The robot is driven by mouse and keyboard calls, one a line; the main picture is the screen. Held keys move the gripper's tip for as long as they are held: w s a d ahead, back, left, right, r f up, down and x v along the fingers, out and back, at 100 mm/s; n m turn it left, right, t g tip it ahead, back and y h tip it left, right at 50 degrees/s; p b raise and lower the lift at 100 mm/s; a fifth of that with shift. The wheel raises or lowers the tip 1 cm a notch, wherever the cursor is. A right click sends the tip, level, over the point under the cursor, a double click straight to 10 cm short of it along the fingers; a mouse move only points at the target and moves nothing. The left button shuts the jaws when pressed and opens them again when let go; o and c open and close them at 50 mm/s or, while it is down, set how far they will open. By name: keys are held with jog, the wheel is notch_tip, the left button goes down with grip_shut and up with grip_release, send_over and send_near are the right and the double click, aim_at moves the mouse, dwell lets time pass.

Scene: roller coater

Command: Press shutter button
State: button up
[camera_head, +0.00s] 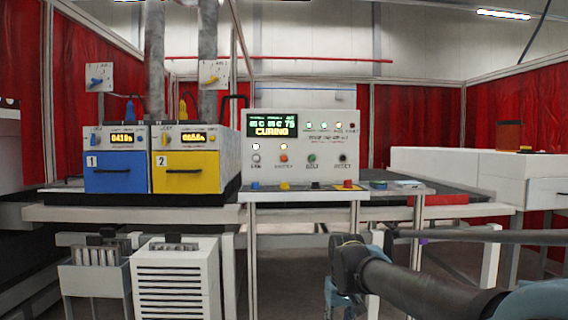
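The white control panel (328,135) stands at the middle, its display (272,126) reading "CURING". A row of small round buttons or lamps runs below the display. The orange one (283,158) has a label that appears to read "SHUTTER". Below the panel, a ledge carries blue, yellow, black and red pieces; the yellow one (285,187) is under the orange one. What these pieces do is not clear. My dark arm links reach in from the lower right, below and to the right of the panel. My gripper is not visible, and nothing of mine touches the panel.
Left of the panel stand a blue unit (115,180) and a yellow unit (186,179) with grey ducts above. A white slatted box (176,285) is below. A white machine body (531,180) stands at right. The space directly before the panel is clear.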

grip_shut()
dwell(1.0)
